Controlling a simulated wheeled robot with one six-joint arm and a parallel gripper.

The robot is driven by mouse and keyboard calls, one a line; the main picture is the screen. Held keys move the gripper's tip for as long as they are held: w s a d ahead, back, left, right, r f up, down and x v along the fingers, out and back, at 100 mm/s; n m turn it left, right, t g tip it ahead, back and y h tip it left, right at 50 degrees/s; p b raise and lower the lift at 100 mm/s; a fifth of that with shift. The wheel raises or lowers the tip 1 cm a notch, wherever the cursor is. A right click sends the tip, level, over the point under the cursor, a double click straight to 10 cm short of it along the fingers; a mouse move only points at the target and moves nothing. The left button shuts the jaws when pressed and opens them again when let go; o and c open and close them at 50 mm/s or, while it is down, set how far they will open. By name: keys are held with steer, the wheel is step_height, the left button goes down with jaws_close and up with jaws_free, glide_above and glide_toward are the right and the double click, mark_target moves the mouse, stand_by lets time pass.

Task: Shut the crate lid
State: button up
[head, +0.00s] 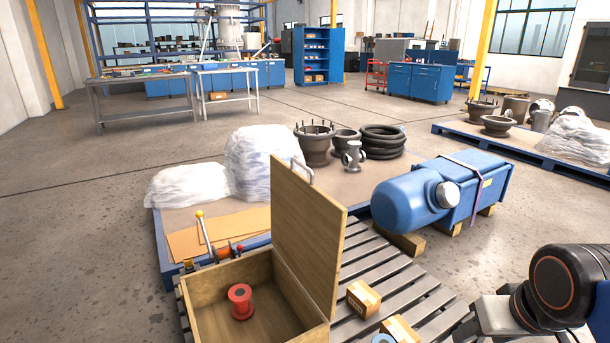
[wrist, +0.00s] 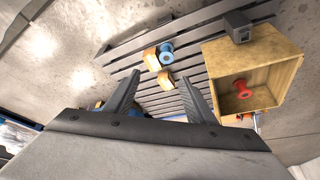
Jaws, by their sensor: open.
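The wooden crate (head: 205,290) stands at the lower middle of the head view, with its top open. Its lid (head: 308,235) stands up steeply along the crate's right side, with a grey handle (head: 301,169) at its upper edge. A red spool (head: 241,300) lies inside. In the wrist view the crate (wrist: 205,80) is at the right with the red spool (wrist: 242,89) showing, and the grey handle (wrist: 237,26) is above it. My gripper (wrist: 160,82) is open and empty, left of the crate and apart from it. The head view does not show its fingers.
The crate is on a grey slatted surface (head: 375,262). Two small cardboard boxes (head: 363,299) and a blue spool (wrist: 166,53) lie on the slats beside the lid. Levers (head: 204,232) stand behind the crate.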

steer(key=shift+w+a+r, duration=0.1)
steer(key=shift+w+a, duration=0.2)
steer(key=c, duration=0.5)
steer(key=w+a+g+y, duration=0.1)
steer(key=w+a, duration=0.1)
steer(key=w+a+r+g+y, duration=0.1)
steer(key=w+a+y, duration=0.1)
steer(key=a, duration=0.1)
steer(key=w+a+r+g+y, duration=0.1)
steer(key=w+a, duration=0.1)
steer(key=shift+w+a+r, duration=0.2)
steer(key=shift+w+a, duration=0.05)
steer(key=shift+w, duration=0.1)
jaws_close()
steer(key=w+a+r+g+y, duration=0.1)
steer(key=w+a+r+y, duration=0.15)
steer(key=w, duration=0.45)
steer(key=w+a+r+g+y, duration=0.15)
steer(key=w+a+y, duration=0.25)
steer(key=w, duration=0.4)
steer(key=w+a+r+y, duration=0.3)
steer(key=w, duration=0.4)
steer(key=w+d+y, duration=0.2)
steer(key=w+y, duration=0.3)
steer(key=w, duration=0.9)
steer(key=s+a+r, duration=0.1)
steer(key=s+a, duration=0.2)
steer(key=a, duration=1)
steer(key=shift+s+t, duration=0.2)
steer(key=shift+t, duration=0.25)
